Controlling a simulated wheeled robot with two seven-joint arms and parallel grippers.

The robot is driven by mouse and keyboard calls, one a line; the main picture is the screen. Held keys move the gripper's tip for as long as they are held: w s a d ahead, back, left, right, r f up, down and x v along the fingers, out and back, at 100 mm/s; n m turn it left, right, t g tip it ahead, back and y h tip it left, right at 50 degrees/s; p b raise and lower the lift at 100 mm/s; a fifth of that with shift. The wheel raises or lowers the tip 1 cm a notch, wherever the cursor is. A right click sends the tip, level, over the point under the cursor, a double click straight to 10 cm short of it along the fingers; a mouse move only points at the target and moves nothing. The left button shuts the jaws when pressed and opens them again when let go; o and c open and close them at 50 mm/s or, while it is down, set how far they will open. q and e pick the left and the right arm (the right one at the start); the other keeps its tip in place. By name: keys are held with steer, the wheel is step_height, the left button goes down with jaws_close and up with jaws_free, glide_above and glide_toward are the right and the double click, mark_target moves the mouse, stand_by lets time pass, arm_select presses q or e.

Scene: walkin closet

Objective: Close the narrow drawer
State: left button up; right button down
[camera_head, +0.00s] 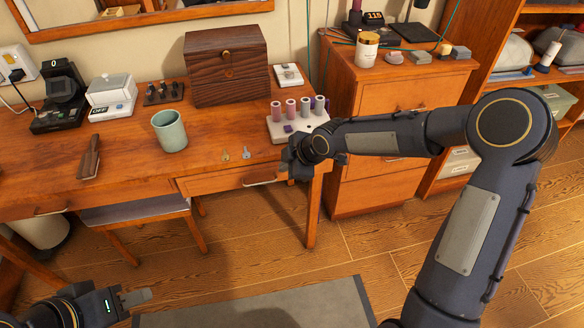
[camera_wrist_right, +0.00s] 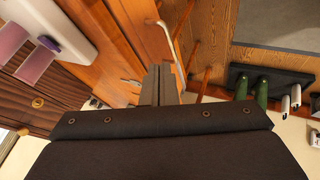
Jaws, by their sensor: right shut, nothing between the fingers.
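The narrow drawer (camera_head: 228,182) is in the right part of the wooden desk's front, with a pale bar handle (camera_head: 265,182). It looks nearly flush; any small gap is hard to judge. My right gripper (camera_head: 296,160) is at the desk's right front corner, right of the handle, and hides that end of the drawer. In the right wrist view, the gripper's fingers (camera_wrist_right: 159,84) are together and empty, close to the drawer front, with the handle (camera_wrist_right: 172,45) just beyond them. Contact cannot be told. My left gripper (camera_head: 136,297) is low at the left, away from the desk; its jaw gap is unclear.
On the desk stand a green cup (camera_head: 169,131), a dark wooden box (camera_head: 227,66) and a white holder (camera_head: 290,127) with several coloured rolls. A drawer cabinet (camera_head: 376,190) stands to the right. A stool (camera_head: 135,209) is under the desk.

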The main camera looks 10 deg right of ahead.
steer(key=s+d+f+n+t+h+b, duration=0.2)
steer(key=s+d+f+n+t+b, duration=0.15)
steer(key=n+b, duration=0.65)
steer(key=s+d+f+n+t+h+b, duration=0.25)
steer(key=s+n+t+b, duration=0.25)
steer(key=n+b, duration=0.5)
steer(key=d+r+x, duration=0.1)
steer(key=x, duration=1.2)
steer(key=shift+w+m+b, duration=0.3)
steer(key=shift+w+b, duration=0.1)
steer(key=shift+w, duration=0.25)
steer(key=shift+d+r, duration=0.1)
steer(key=w, duration=0.3)
steer(key=shift+w+d+r+b, duration=0.1)
steer(key=shift+r+b, duration=0.1)
steer(key=shift+b, duration=0.15)
